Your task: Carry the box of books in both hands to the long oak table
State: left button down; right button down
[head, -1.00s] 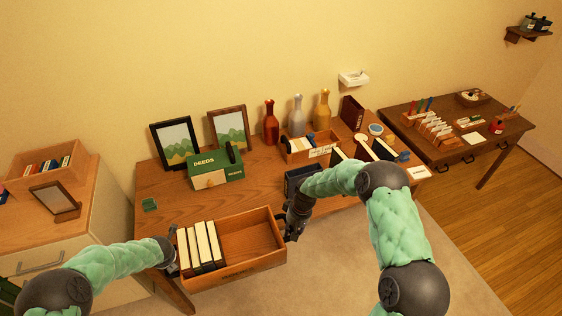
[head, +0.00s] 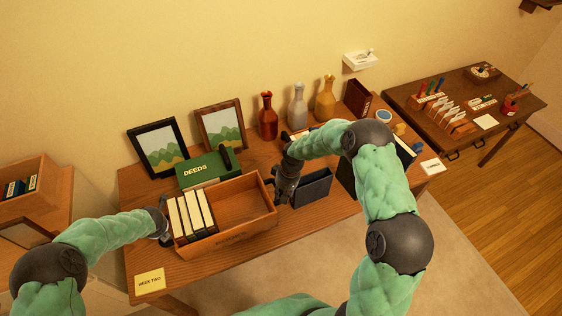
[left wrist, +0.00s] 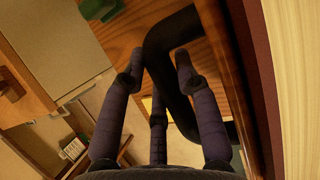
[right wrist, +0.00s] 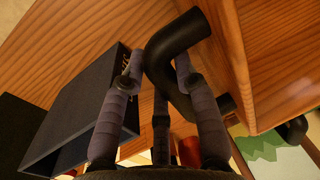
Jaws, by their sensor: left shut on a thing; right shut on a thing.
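The wooden box of books (head: 240,237) is held level between my two grippers, over the front part of the long oak table (head: 140,215). Several cream-paged books (head: 193,212) stand in its left half, and its right half is empty. My left gripper (head: 163,222) is shut on the black handle (left wrist: 165,60) at the box's left end. My right gripper (head: 280,190) is shut on the black handle (right wrist: 172,60) at its right end. I cannot tell whether the box's underside touches the table.
A green DEEDS box (head: 205,168) stands just behind the box, with two picture frames (head: 158,146) behind that. A dark open holder (head: 308,187) is close to my right gripper. A WEEK TWO card (head: 150,281) lies at the table's front left. Several bottles (head: 298,106) stand at the back.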

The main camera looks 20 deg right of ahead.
pick_arm(q)
jog(key=shift+w+r, duration=0.2)
jog(key=shift+w, duration=0.1)
pick_arm(e)
jog(key=shift+w+r, duration=0.1)
jog(key=shift+w, duration=0.1)
pick_arm(q)
jog(key=shift+s+r, duration=0.1)
jog(key=shift+s, duration=0.1)
pick_arm(e)
jog(key=shift+s+r, duration=0.15)
jog(key=shift+s, duration=0.1)
pick_arm(q)
jog(key=shift+w, duration=0.1)
pick_arm(e)
jog(key=shift+w, duration=0.15)
